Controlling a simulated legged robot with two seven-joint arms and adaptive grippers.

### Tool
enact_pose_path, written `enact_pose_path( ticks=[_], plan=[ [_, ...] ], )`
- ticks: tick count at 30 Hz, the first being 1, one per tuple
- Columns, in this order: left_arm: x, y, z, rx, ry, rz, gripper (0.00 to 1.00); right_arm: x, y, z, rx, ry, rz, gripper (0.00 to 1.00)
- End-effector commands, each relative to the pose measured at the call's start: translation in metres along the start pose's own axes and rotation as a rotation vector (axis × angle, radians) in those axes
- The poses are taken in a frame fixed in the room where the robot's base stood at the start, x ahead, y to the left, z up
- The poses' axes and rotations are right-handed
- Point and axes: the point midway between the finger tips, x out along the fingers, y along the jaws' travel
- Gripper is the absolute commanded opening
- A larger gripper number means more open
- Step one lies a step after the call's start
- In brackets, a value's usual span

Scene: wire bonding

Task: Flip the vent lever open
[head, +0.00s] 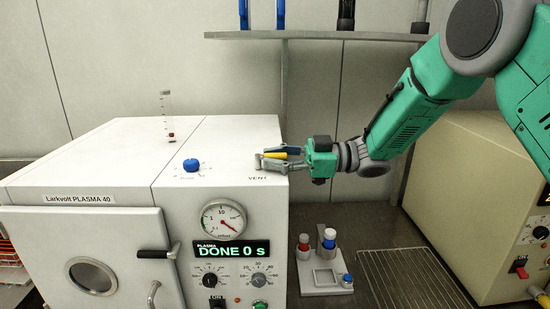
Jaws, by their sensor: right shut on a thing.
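The white plasma cleaner, labelled "Larkvolt PLASMA 40" (80,198), stands at the left with its door shut. Its display (232,252) reads "DONE 0 s". The vent lever (276,155), with a yellow handle, is at the right edge of the cleaner's top, just behind the printed word "VENT". My right gripper (272,158) reaches in from the right, lies nearly level, and is shut on the lever. Its fingers hide part of the lever and its pivot. My left gripper is not in view.
A blue knob (192,165) and a clear flowmeter tube (167,117) stand on the cleaner's top. Below my right gripper are a small holder with capped bottles (322,278) and a wire rack (415,280). A cream machine (475,205) stands at right. A shelf (330,36) runs above.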

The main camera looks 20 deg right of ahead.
Motion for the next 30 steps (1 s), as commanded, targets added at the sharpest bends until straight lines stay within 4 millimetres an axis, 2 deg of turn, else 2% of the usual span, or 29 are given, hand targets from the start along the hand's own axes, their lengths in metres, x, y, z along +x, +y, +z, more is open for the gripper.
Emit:
enact_pose_path(
  ticks=[1,14,15,16,26,30],
  plan=[
    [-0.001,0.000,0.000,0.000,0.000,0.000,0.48,0.002,0.004,-0.006,-0.009,0.014,-0.001,0.00],
    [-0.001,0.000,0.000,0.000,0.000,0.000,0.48,0.001,0.005,-0.007,-0.010,0.018,-0.007,0.00],
    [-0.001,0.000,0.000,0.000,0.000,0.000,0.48,0.001,0.005,-0.007,-0.010,0.018,-0.006,0.26],
    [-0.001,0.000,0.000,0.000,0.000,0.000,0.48,0.001,0.005,-0.007,-0.010,0.017,-0.007,0.35],
    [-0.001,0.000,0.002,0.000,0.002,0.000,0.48,-0.004,0.003,-0.002,-0.004,0.011,-0.008,0.35],
    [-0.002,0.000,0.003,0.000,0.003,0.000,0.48,-0.018,0.004,-0.001,-0.003,0.010,-0.007,0.35]
  ],
)
